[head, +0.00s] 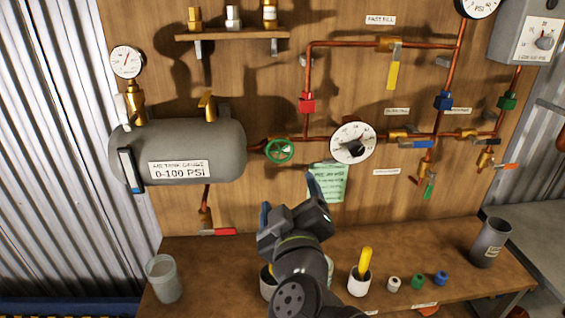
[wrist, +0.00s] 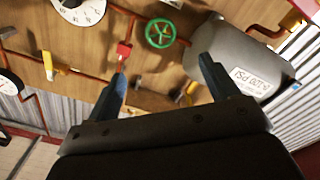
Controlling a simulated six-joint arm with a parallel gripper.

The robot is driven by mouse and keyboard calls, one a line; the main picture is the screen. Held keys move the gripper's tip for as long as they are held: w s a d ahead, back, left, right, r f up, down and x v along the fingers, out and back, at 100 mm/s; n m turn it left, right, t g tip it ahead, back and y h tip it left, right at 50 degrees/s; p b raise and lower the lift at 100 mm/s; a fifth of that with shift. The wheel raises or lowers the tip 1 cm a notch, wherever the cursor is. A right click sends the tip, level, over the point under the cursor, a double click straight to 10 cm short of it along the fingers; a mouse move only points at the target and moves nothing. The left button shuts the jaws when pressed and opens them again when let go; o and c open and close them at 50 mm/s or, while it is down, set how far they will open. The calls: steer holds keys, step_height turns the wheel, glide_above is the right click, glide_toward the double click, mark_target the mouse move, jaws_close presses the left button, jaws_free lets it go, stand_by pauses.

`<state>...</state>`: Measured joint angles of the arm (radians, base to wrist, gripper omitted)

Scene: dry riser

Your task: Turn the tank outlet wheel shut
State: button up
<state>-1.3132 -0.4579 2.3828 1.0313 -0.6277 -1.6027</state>
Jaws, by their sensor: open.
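The tank outlet wheel (head: 279,150) is a small green spoked handwheel on the copper pipe just right of the grey air tank (head: 215,140). It faces outward and nothing covers it. My gripper (head: 290,203) is below the wheel in the head view, apart from it, with its fingers spread and nothing between them. In the wrist view, which is turned over, the green wheel (wrist: 160,33) shows beyond the open fingers (wrist: 163,82), and the tank (wrist: 245,62) lies to the right.
A white dial gauge (head: 353,143) sits right of the wheel. A green note (head: 330,182) hangs behind my gripper. A red-handled valve (head: 217,231) is under the tank. The bench (head: 215,265) carries a grey tumbler (head: 164,279), a cup with a yellow handle (head: 360,282) and small caps.

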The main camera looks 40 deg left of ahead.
mark_target(281, 153)
steer(key=x, duration=1.6)
steer(key=shift+w+a, duration=0.25)
steer(key=shift+f, duration=0.1)
steer(key=c, duration=1)
steer(key=shift+o, duration=0.2)
steer(key=shift+m, duration=1.6)
steer(key=o, duration=1)
steer(key=shift+c, duration=0.2)
steer(key=shift+s, duration=0.1)
steer(key=v, duration=1.7)
